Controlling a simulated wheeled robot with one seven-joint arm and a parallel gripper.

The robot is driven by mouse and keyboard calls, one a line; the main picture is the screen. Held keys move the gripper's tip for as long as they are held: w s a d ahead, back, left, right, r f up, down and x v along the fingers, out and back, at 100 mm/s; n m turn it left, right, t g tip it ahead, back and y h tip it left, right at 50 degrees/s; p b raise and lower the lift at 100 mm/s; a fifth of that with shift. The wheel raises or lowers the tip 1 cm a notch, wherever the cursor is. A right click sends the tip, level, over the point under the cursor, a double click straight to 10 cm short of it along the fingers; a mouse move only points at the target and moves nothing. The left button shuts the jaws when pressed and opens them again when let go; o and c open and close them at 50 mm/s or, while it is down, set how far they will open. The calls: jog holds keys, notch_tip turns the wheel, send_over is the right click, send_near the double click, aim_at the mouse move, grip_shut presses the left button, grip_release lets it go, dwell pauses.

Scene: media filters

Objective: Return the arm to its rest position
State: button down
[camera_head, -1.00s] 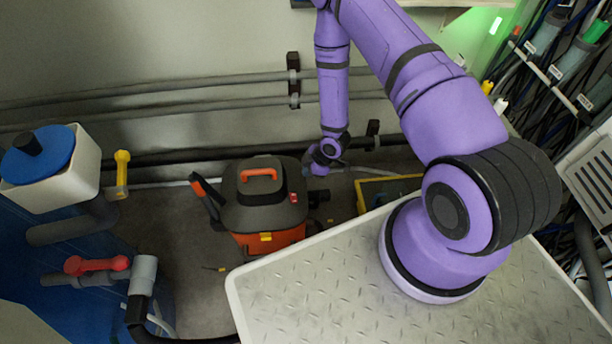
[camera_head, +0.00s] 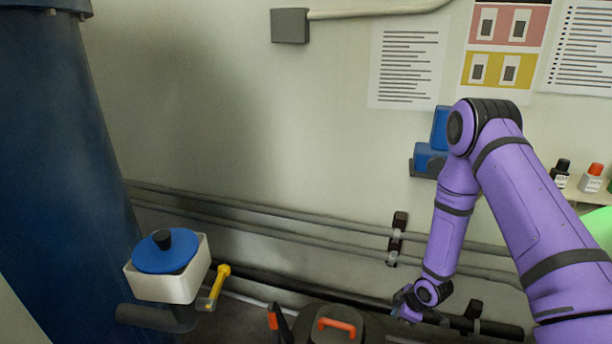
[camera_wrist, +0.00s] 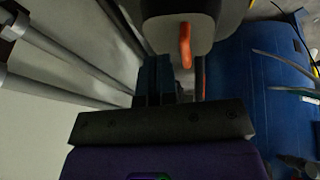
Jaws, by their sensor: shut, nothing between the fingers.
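My purple arm comes in from the right in the head view, bends at a raised elbow and hangs its forearm down in front of the wall. My gripper (camera_head: 405,304) is at the low end of the forearm, small and dark, in front of the pipes. In the wrist view my gripper (camera_wrist: 158,75) shows two dark fingers together, with nothing held between them. The orange handle (camera_wrist: 185,45) of the vacuum cleaner appears just beyond the fingertips.
The vacuum cleaner (camera_head: 338,328) stands on the floor left of my gripper. Grey pipes (camera_head: 300,236) run along the wall. A white box with a blue lid (camera_head: 166,252) and a yellow valve handle (camera_head: 217,287) are at left, by a blue tank (camera_head: 60,150). Bottles (camera_head: 592,178) stand at right.

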jog(key=w+d+r+m+t+h, duration=0.1)
jog(key=w+d+r+m, duration=0.1)
jog(key=r, duration=0.7)
jog(key=w+d+r+m+h, duration=0.1)
jog(key=w+r, duration=0.1)
jog(key=r, duration=0.7)
jog(key=s+d+r+m+h, duration=0.1)
jog(key=s+r+m, duration=0.1)
jog(key=r, duration=0.7)
jog(key=s+d+r+m+h, duration=0.1)
jog(key=s+r+m, duration=0.1)
jog(key=r, duration=0.8)
jog(key=s+r+m, duration=0.4)
jog(key=s+r, duration=0.8)
jog(key=r, duration=0.1)
jog(key=s+a+r+m, duration=0.1)
jog(key=s+r, duration=0.1)
jog(key=s, duration=0.3)
jog(key=s+a+r+m, duration=0.1)
jog(key=s+r, duration=0.1)
jog(key=s, duration=0.4)
jog(key=s+a+r+m+y, duration=0.1)
jog(key=s+r, duration=0.1)
jog(key=s, duration=0.3)
jog(key=shift+s+r+t, duration=0.15)
jog(key=shift+r+t, duration=0.15)
jog(key=shift+t, duration=0.1)
